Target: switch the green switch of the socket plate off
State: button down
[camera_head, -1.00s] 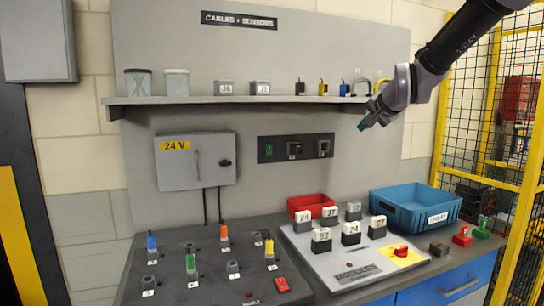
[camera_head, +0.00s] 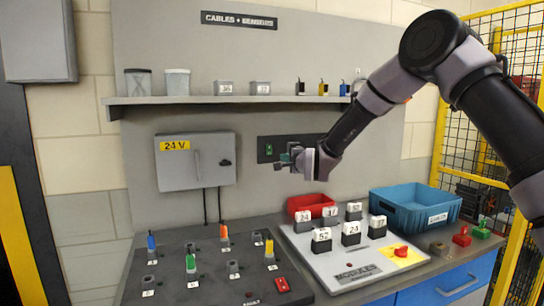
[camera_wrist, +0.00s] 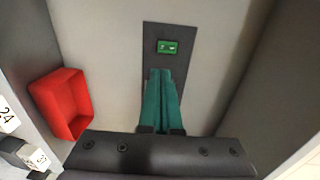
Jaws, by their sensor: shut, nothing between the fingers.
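The dark socket plate (camera_head: 263,142) is on the back wall under the shelf. Its green switch (camera_head: 269,149) shows at the plate's left end, and it also shows in the wrist view (camera_wrist: 167,46). Whether the switch is on or off is too small to tell. My gripper (camera_head: 284,160) is in front of the plate, just right of and a little below the switch. In the wrist view my green fingers (camera_wrist: 161,74) are shut and empty, pointing toward the plate just below the switch. Contact cannot be told.
A grey 24 V box (camera_head: 195,161) hangs left of the plate. The shelf (camera_head: 250,100) runs above. Below are a red bin (camera_head: 300,203), a blue crate (camera_head: 445,211) and panels with several blocks and plugs. The wall between box and plate is clear.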

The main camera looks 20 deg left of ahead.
aim_at(269, 154)
jog(key=x, duration=1.4)
jog(key=shift+w+f, duration=0.1)
jog(key=shift+f, duration=0.05)
jog(key=shift+a, duration=0.1)
dwell(0.3)
